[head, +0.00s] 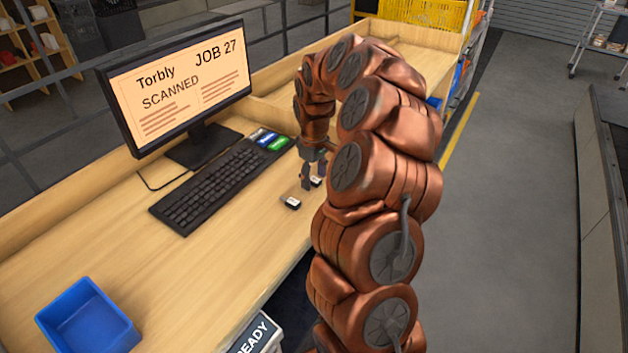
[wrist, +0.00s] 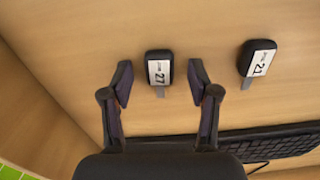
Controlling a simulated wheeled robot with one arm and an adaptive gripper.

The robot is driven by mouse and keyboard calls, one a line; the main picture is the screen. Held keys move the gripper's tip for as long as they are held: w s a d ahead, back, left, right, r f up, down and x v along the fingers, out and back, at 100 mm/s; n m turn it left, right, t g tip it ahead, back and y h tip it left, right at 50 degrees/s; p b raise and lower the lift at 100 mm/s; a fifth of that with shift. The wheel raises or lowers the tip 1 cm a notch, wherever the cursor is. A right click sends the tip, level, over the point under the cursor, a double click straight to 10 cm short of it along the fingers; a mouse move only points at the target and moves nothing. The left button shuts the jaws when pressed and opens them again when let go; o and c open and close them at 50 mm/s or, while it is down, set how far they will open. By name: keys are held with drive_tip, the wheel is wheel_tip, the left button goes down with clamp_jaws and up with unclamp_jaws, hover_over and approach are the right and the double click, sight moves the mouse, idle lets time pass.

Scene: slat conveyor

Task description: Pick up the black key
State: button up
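A black key (wrist: 159,68) with a white label reading 27 lies on the wooden desk, between the open fingers of my gripper (wrist: 160,82) in the wrist view. Gaps show on both sides of it. A second black key (wrist: 257,58), its label seeming to read 21, lies to the right, outside the fingers. In the head view my gripper (head: 313,184) points down at the desk by the first key (head: 317,180), which the fingers partly hide. The other key (head: 291,202) lies nearer and to the left.
A keyboard (head: 222,184) and a monitor (head: 178,82) showing "JOB 27" and "SCANNED" stand left of my arm. A blue bin (head: 88,316) sits at the front left. The desk between is clear.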

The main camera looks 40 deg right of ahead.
sight(314, 179)
drive_tip(key=c, duration=1)
drive_tip(key=shift+r, duration=0.1)
drive_tip(key=shift+r+b, duration=1.05)
drive_tip(key=shift+r, duration=0.5)
drive_tip(key=shift+s+a+r+b, duration=0.3)
drive_tip(key=shift+s+a+b, duration=0.45)
drive_tip(key=shift+s, duration=1.85)
drive_tip(key=shift+s+a+r+b, duration=0.35)
drive_tip(key=shift+s+b, duration=0.65)
drive_tip(key=shift+s, duration=1.6)
drive_tip(key=shift+s+a+r+b, duration=0.2)
drive_tip(key=shift+s+a+b, duration=0.55)
drive_tip(key=shift+s, duration=1.85)
drive_tip(key=shift+d, duration=0.15)
